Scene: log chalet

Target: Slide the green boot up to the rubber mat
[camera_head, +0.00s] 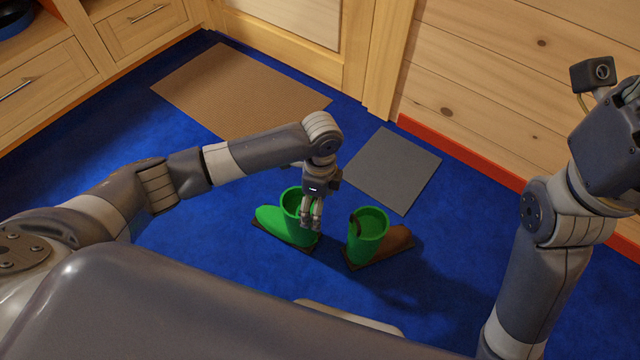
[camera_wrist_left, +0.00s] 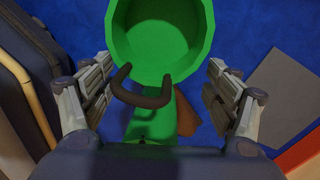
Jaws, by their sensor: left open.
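The green boot (camera_head: 272,217) stands upright on the blue floor, left of a second boot, its toe pointing left on a brown sole. My left gripper (camera_head: 311,224) points down at the right side of its shaft. In the left wrist view the boot's open green top (camera_wrist_left: 160,40) and a dark pull loop (camera_wrist_left: 142,94) lie between the spread fingers (camera_wrist_left: 158,92). No clear contact shows. The grey rubber mat (camera_head: 388,168) lies flat beyond the boots, apart from them; its edge also shows in the wrist view (camera_wrist_left: 275,95). My right gripper is outside the frames.
The second boot (camera_head: 368,225), with a green shaft and brown foot, stands close to the right of the gripper. A tan mat (camera_head: 235,92) lies farther back left. Wooden drawers (camera_head: 50,85) and a wall with a red baseboard (camera_head: 465,158) bound the floor.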

